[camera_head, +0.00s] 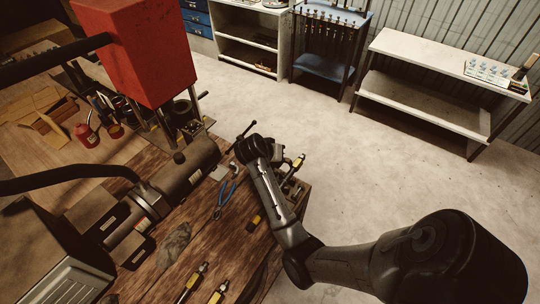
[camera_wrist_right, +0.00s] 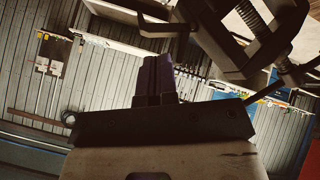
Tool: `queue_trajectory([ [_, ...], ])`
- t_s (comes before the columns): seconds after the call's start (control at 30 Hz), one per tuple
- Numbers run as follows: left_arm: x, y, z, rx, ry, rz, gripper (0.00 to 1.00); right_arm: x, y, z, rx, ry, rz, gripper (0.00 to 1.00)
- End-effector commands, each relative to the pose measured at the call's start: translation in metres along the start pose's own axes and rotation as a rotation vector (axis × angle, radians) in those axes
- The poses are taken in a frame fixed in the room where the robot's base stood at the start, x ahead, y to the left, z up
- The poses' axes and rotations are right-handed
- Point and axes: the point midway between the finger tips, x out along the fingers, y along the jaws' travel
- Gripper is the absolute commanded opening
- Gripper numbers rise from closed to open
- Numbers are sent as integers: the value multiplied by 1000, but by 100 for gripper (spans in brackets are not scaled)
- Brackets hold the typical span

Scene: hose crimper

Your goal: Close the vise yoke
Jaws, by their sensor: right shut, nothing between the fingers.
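The vise yoke (camera_wrist_right: 215,40) is a dark metal frame with a threaded screw (camera_wrist_right: 252,18), at the upper right of the right wrist view. Whether its latch side is open or closed cannot be told. My right gripper (camera_wrist_right: 157,62) is shut and empty, its fingers together left of the yoke and apart from it in the picture. In the head view my right arm (camera_head: 268,195) reaches over the bench's right end, beside a thin dark bar (camera_head: 240,138). The arm hides most of the vise area and the fingertips there. My left gripper is not in view.
The wooden workbench (camera_head: 235,235) carries a dark cylindrical machine (camera_head: 185,170), a red box-shaped unit (camera_head: 135,50), blue-handled pliers (camera_head: 225,198) and yellow-marked fittings (camera_head: 192,282). A white shelf table (camera_head: 430,55) stands at the back right. The floor between is clear.

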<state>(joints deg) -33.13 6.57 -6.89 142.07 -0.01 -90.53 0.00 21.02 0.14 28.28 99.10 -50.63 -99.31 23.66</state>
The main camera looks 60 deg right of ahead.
Motion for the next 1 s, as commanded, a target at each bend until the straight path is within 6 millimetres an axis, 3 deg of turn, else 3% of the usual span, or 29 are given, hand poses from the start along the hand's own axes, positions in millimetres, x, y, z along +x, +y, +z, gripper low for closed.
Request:
queue_trajectory([
  [0.23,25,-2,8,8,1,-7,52,0,-22,-32,224,-151,145,0],
  [0.5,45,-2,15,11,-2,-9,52,-27,-50,-53,346,-287,254,0],
  [0.77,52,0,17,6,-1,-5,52,-49,-64,-62,373,-332,293,0],
  [1.0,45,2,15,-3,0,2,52,-32,-59,-55,375,-339,302,0],
])
